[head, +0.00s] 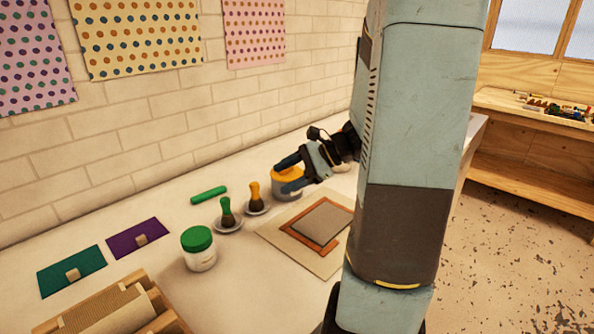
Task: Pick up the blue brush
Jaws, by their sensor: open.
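I see no blue brush in the head view; my arm hides part of the table.
A green-lidded jar (199,249) stands nearer me. A green roll (209,194) lies behind the brushes. A framed grey pad (320,222) lies on a board at the right. Teal (72,270) and purple (138,238) sheets and a wooden frame (110,312) are at the left.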

